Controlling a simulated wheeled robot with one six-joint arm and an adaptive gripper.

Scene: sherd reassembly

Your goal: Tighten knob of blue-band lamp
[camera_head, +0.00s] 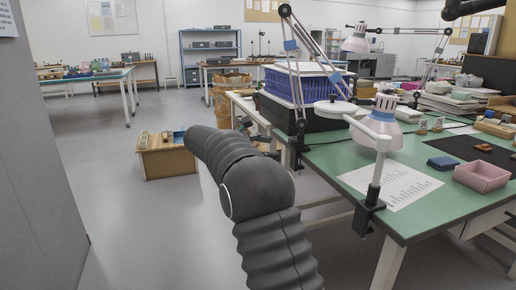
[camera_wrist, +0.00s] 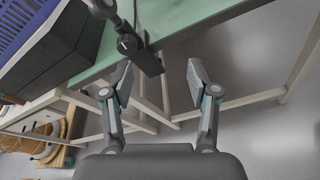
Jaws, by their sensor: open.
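A desk lamp with blue bands on its jointed arm (camera_head: 291,45) stands at the left edge of the green table in the head view. Its dark clamp (camera_head: 297,146) grips the table edge. In the wrist view a dark clamp (camera_wrist: 147,60) with a round knob (camera_wrist: 127,44) sits on the table edge beside the crate, and appears to be the same one. My gripper (camera_wrist: 159,75) is open and empty, its fingers below the table edge in the picture. The knob is above the left fingertip; I see no contact. The head view does not show the gripper.
A second clamp (camera_head: 368,218) with a white post stands at the table's near corner. A blue crate (camera_head: 300,84) on a black box is close to the left lamp. Pale table-frame bars (camera_wrist: 240,102) run behind my fingers. The floor (camera_head: 120,230) at left is clear.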

